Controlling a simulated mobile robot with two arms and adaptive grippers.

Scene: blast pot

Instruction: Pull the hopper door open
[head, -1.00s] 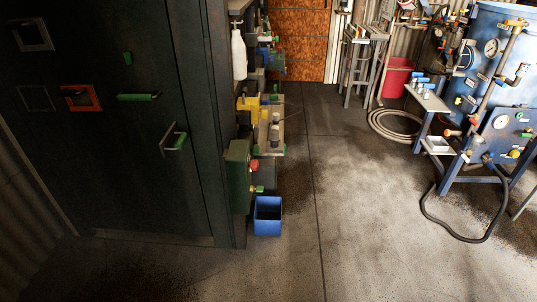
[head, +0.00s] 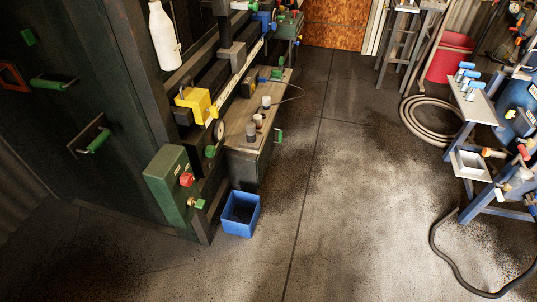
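A tall dark green cabinet (head: 120,140) stands at the left in the head view. Its front carries a green bar handle (head: 53,83) and, lower and to the right, a second green handle (head: 97,141) on a metal bracket. A red-framed square (head: 12,76) is cut off at the left edge. The cabinet front looks shut. I cannot tell which panel is the hopper door. Neither of my grippers shows in this view.
A green box (head: 170,185) with a red knob juts from the cabinet's corner. A blue bin (head: 240,214) sits on the floor beside it. Blue equipment (head: 520,95) and a black hose (head: 450,265) are at the right. The middle floor (head: 345,190) is clear.

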